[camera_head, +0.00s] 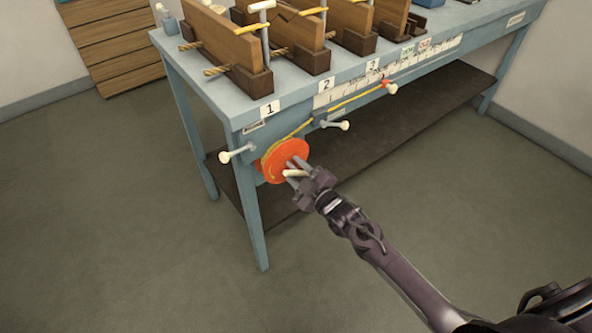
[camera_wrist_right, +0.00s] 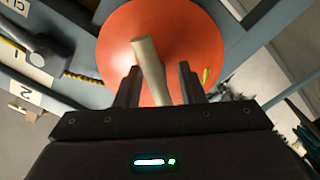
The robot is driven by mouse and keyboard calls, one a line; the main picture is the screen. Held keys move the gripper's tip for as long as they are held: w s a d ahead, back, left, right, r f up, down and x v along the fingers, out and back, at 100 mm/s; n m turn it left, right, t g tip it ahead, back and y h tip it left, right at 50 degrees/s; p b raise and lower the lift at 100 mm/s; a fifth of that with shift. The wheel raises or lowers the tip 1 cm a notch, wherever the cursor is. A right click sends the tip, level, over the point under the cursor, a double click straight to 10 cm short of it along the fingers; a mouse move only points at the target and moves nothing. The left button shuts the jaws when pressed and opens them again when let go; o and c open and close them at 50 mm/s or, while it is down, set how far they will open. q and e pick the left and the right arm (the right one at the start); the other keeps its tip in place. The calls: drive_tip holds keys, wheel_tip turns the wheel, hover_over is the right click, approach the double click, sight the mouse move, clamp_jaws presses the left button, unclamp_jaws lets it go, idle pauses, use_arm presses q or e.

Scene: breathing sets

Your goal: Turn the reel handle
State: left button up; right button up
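The orange reel (camera_head: 277,165) is mounted on the front of the blue table near its left corner, with a yellow rope running from it to the right. Its pale handle (camera_head: 293,173) sticks out toward me. My right gripper (camera_head: 298,171) is at the reel with its fingers on either side of the handle. In the right wrist view the reel (camera_wrist_right: 165,45) fills the top middle, and the handle (camera_wrist_right: 150,68) stands between the two open fingers (camera_wrist_right: 158,88), with a gap visible on its right side. My left gripper is not in view.
The blue table (camera_head: 222,103) carries several wooden boards in dark holders, with number labels along its edge. A dark lower shelf (camera_head: 375,130) lies beneath. The floor in front is clear.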

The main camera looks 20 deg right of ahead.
clamp_jaws()
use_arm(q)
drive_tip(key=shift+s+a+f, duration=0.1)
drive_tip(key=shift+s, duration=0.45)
use_arm(e)
drive_tip(key=shift+r, duration=0.1)
drive_tip(key=shift+m+p, duration=0.45)
drive_tip(key=shift+m, duration=0.15)
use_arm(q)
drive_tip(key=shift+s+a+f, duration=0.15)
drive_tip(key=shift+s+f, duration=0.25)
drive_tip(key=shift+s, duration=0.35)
use_arm(e)
drive_tip(key=shift+m, duration=0.5)
unclamp_jaws()
